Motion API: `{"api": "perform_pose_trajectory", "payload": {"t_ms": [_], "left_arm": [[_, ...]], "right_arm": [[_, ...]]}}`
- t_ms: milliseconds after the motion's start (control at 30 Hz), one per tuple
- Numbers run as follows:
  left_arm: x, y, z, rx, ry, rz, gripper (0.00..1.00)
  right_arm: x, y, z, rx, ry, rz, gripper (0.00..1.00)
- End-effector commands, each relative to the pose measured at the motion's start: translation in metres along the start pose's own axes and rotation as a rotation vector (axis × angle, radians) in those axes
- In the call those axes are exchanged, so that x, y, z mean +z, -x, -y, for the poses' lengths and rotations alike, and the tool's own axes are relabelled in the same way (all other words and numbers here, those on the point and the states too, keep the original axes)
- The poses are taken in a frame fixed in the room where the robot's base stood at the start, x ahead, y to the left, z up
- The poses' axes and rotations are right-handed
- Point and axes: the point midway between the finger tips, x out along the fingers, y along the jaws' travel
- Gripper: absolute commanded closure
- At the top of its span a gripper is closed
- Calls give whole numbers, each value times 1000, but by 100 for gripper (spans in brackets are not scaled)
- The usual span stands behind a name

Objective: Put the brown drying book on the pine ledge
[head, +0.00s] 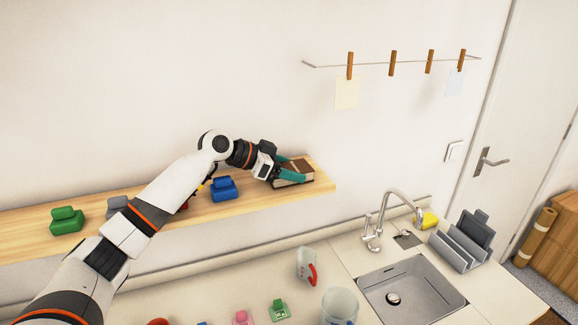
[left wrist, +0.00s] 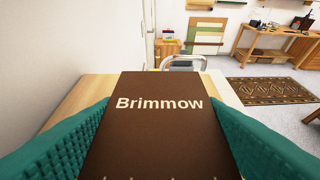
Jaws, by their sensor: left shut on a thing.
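The brown book (head: 298,168) is at the right end of the pine ledge (head: 318,185) in the head view. In the left wrist view the brown book (left wrist: 160,130) fills the middle, its cover reading "Brimmow". My left gripper (head: 291,172) is shut on the book, with one teal finger on each side of it. In the left wrist view the fingers of my left gripper (left wrist: 160,140) press in from left and right. The book appears to be on or just above the ledge; I cannot tell if it touches. My right gripper is not in view.
A blue block-like object (head: 223,189) and a green one (head: 66,220) stand on the ledge to the left. A line with pegs (head: 392,64) hangs above.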

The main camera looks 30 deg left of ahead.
Motion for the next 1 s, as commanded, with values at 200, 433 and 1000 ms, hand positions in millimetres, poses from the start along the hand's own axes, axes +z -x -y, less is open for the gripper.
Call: {"api": "perform_pose_trajectory", "payload": {"t_ms": [200,433,1000], "left_arm": [[-2,-1,0,1,0,4,74],[-5,-3,0,1,0,1,30],[-6,17,-1,3,-2,2,17]], "right_arm": [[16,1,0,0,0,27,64],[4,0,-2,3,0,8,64],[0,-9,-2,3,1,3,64]]}}
